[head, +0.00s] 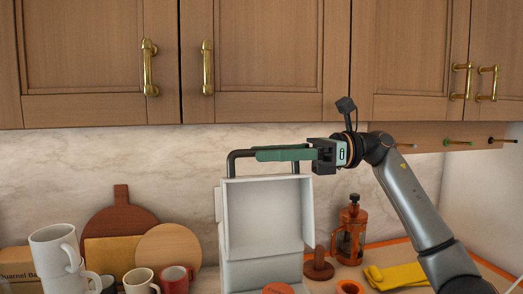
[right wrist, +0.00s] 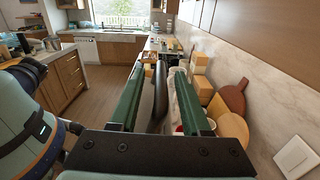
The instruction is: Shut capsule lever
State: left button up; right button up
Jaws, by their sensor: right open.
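The capsule machine (head: 267,215) is a white, boxy body below my right gripper in the head view. Its dark lever (head: 237,156) is a bent bar raised above the top of the body. My right gripper (head: 258,154) reaches in from the right at the lever's crossbar, its green fingers overlapping it. In the right wrist view, the dark lever (right wrist: 161,92) lies between the two green fingers of the open right gripper (right wrist: 159,68), with gaps beside it. The fingers hide part of the crossbar in the head view. My left gripper is not in view.
Stacked white mugs (head: 52,245), a red mug (head: 175,279) and boards (head: 120,215) stand left of the machine. A French press (head: 350,235) and yellow cloth (head: 398,276) are at right. Wooden cabinets (head: 265,50) hang above.

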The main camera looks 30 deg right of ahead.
jog(key=shift+x, duration=0.8)
jog(key=shift+c, duration=0.4)
grip_shut()
dwell(0.5)
